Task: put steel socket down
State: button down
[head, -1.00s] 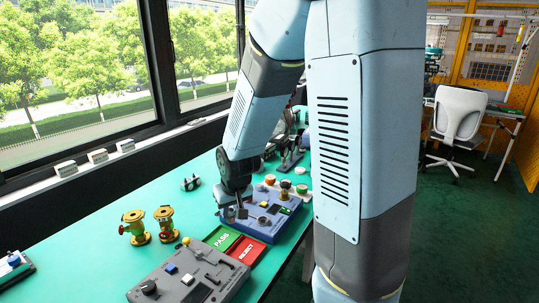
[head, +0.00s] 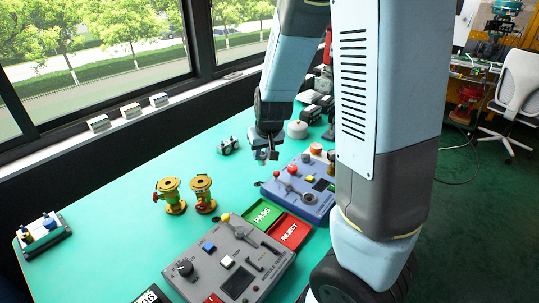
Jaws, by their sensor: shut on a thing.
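My gripper (head: 267,155) hangs over the green table at the back left corner of the blue panel box (head: 301,201). Its jaws are shut on a small greyish piece, taken to be the steel socket (head: 273,156). The piece is tiny here and the jaws partly hide it, so its exact shape cannot be told. It shows above the table top; the height gap cannot be judged. The green PASS plate (head: 262,214) and red REJECT plate (head: 291,232) lie side by side in front of the blue panel box.
A grey control box (head: 228,262) stands in front of the plates. Two brass valves (head: 172,196) stand left of them. A small metal fitting (head: 228,146) lies behind. A white round thing (head: 297,129) stands beyond my gripper. The left middle of the table (head: 115,215) is clear.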

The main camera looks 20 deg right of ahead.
jog(key=shift+w+d+f, duration=0.15)
jog(key=shift+w+f, duration=0.25)
jog(key=shift+w, duration=0.4)
jog(key=w+d+f, duration=0.1)
jog(key=w+f, duration=0.1)
jog(key=w, duration=0.1)
jog(key=w+f, duration=0.3)
jog(key=w+d+f, duration=0.1)
jog(key=w+f, duration=0.1)
jog(key=w, duration=0.1)
jog(key=shift+d+f, duration=0.3)
jog(key=shift+f, duration=0.05)
jog(key=shift+w+f, duration=0.15)
jog(key=shift+f, duration=1.5)
jog(key=c, duration=0.8)
grip_release()
jog(key=shift+f, duration=0.1)
